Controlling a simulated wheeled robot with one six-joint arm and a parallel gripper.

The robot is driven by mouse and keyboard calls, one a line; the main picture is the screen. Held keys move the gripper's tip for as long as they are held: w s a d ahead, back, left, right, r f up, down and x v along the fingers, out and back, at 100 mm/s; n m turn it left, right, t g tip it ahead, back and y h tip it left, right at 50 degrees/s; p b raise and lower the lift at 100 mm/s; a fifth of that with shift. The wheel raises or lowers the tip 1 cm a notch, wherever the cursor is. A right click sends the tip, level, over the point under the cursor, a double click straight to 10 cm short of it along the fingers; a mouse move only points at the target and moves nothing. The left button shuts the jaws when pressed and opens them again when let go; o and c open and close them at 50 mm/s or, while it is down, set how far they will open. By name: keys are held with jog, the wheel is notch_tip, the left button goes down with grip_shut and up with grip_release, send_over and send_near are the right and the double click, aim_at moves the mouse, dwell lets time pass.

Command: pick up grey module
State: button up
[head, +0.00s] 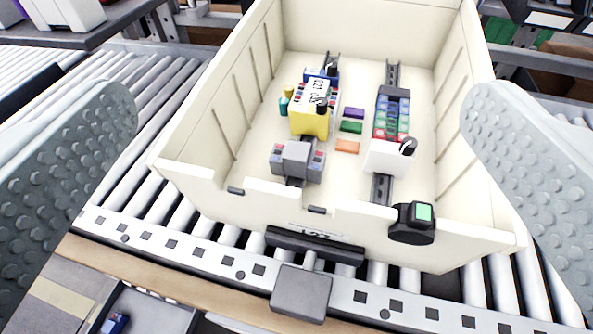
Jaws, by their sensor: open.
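A grey module (297,160) sits in the front left part of a cream open-topped bin, on a dark rail beside the front wall. It has small red and blue marks at its sides. My gripper (300,112) is open. Its two bumpy grey fingers stand wide apart at the left and right edges of the view, outside the bin walls in the picture. Nothing is between the fingertips near enough to be held. The bin (225,190) rests on a roller conveyor.
Behind the grey module stands a yellow-and-white module (310,122). A white block (386,157) and a module with green and red parts (391,118) sit on the right rail. Purple (353,113), green (351,127) and orange (347,146) pieces lie between. A black device with a green screen (413,221) is on the front wall.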

jog(key=w+f+m+g, duration=0.1)
jog(key=w+f+g, duration=0.1)
jog(key=w+g, duration=0.65)
jog(key=m+g, duration=0.2)
jog(key=g, duration=0.6)
send_over(299, 144)
notch_tip(299, 144, down, 17)
jog(key=shift+f, duration=2.85)
jog(key=c, duration=1.3)
notch_tip(299, 144, up, 18)
jog(key=s+a+r, duration=0.1)
jog(key=s+a, duration=0.1)
jog(key=s, duration=0.6)
jog(key=s+a+r, duration=0.2)
jog(key=s, duration=0.7)
jog(key=shift+s+a, duration=0.3)
jog(key=shift+a, duration=0.1)
